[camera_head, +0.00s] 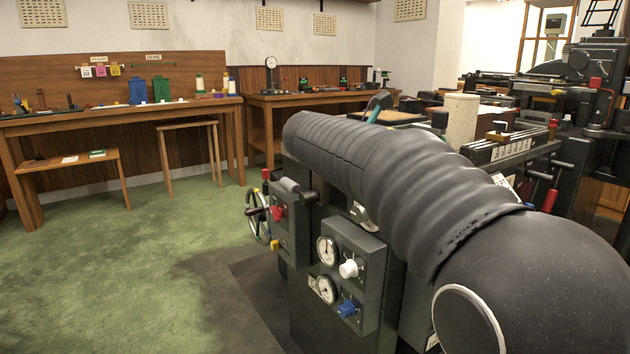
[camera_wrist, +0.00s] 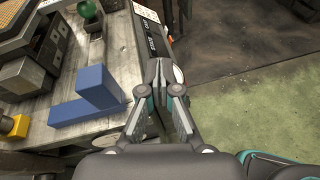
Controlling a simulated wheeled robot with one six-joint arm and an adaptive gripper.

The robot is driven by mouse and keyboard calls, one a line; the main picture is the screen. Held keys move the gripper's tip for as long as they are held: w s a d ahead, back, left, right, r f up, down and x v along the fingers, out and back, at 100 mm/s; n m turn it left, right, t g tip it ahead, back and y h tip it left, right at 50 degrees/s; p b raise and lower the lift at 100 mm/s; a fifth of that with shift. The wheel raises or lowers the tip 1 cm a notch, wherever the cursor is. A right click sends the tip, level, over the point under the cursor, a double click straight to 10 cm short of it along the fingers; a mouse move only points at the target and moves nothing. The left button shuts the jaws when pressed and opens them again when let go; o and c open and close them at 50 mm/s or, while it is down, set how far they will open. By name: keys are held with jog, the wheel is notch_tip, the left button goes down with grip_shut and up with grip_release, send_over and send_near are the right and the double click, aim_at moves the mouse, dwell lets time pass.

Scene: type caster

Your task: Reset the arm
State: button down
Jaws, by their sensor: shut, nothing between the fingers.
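My gripper (camera_wrist: 159,75) shows in the wrist view, pointing down past the edge of a machine. Its two fingers are together, with nothing held between them. In the head view my dark, ribbed arm stretches from the lower right toward the middle. The gripper itself is hidden there behind the arm and machine; only a small teal and grey part shows past the arm's far end.
In the wrist view, a blue L-shaped block (camera_wrist: 93,97) lies on a worn grey surface (camera_wrist: 40,128) left of the gripper. Green floor (camera_wrist: 265,120) is on the right. A machine with gauges (camera_head: 350,270) stands beside my arm. Workbenches (camera_head: 120,114) line the back wall; open floor (camera_head: 130,260) lies left.

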jog(key=s+d+f+m+g+y, duration=0.1)
jog(key=s+d+f+m+y, duration=0.15)
jog(key=s+f+m, duration=0.45)
jog(key=s+d+f+m+y, duration=0.15)
jog(key=s+f+y, duration=0.3)
jog(key=s, duration=0.45)
jog(key=s+a+f+m+y, duration=0.3)
jog(key=s+f+m, duration=0.3)
jog(key=s, duration=0.1)
jog(key=s+a+f+m+y, duration=0.3)
jog(key=s+f+m, duration=0.4)
jog(key=s, duration=0.1)
jog(key=shift+a+f+t, duration=0.15)
jog(key=shift+a+t, duration=0.15)
jog(key=shift+t, duration=0.1)
